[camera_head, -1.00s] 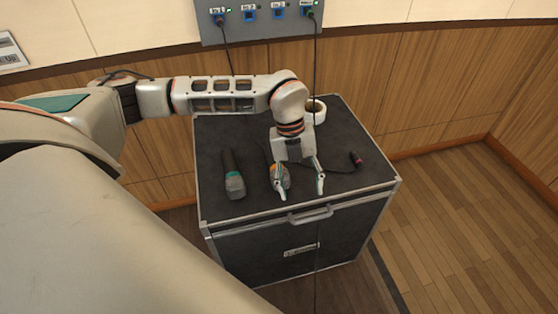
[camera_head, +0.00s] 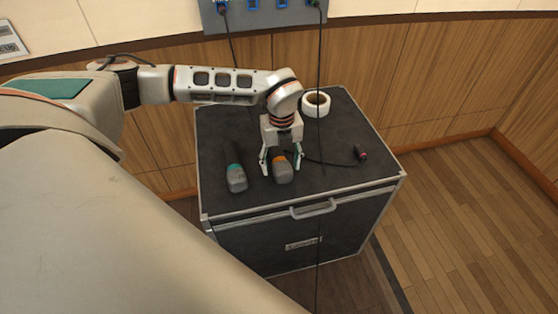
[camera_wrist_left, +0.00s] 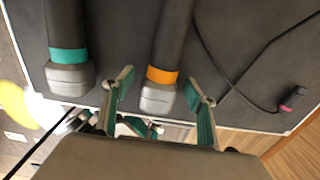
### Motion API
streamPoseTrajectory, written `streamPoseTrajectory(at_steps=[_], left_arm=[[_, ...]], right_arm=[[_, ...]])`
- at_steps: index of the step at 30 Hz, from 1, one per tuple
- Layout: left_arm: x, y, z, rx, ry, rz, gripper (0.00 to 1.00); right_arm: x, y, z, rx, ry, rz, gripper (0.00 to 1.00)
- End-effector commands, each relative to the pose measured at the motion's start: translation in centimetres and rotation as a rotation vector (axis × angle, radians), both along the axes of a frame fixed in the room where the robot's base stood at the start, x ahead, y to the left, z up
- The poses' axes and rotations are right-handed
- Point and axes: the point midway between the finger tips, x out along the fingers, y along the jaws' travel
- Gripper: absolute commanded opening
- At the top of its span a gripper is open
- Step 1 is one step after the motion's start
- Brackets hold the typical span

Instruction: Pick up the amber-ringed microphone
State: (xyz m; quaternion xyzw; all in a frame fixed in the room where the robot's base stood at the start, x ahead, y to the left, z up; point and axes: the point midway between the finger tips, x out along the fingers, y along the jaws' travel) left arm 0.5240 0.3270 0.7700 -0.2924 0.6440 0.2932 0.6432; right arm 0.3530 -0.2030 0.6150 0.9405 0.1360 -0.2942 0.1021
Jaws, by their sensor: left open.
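The amber-ringed microphone (camera_head: 283,172) lies on the dark case top, its grey head toward the front edge. In the left wrist view its amber ring (camera_wrist_left: 162,76) and dark handle show between the fingers. My left gripper (camera_head: 281,171) is open, with one finger on each side of the microphone; I cannot tell whether either finger touches it. The gripper (camera_wrist_left: 160,95) also shows open in the left wrist view. A teal-ringed microphone (camera_head: 236,178) lies to the left, and shows in the left wrist view (camera_wrist_left: 68,60). My right gripper is not in view.
The case (camera_head: 215,135) has a front handle (camera_head: 313,208). A white tape roll (camera_head: 316,104) sits at the back. A cable with a pink-ringed plug (camera_head: 361,153) lies to the right. Another cable hangs from the wall panel (camera_head: 265,18) across the case.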

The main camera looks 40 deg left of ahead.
Motion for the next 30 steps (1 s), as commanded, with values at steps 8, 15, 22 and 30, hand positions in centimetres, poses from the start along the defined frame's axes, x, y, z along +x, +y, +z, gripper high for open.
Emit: streamPoseTrajectory(at_steps=[8,15,22,30], left_arm=[[0.1,0.0,-0.1,-0.001,-0.002,0.000,0.52],[0.1,0.0,-0.1,-0.001,-0.003,0.000,0.08],[0.1,0.0,0.0,-0.001,-0.003,0.000,0.08],[0.2,0.0,2.0,-0.002,-0.006,0.001,0.08]], right_arm=[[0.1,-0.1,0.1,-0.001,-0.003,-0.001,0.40],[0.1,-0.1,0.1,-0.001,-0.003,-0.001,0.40],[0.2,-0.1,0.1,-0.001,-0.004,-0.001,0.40],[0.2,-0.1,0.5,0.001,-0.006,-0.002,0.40]])
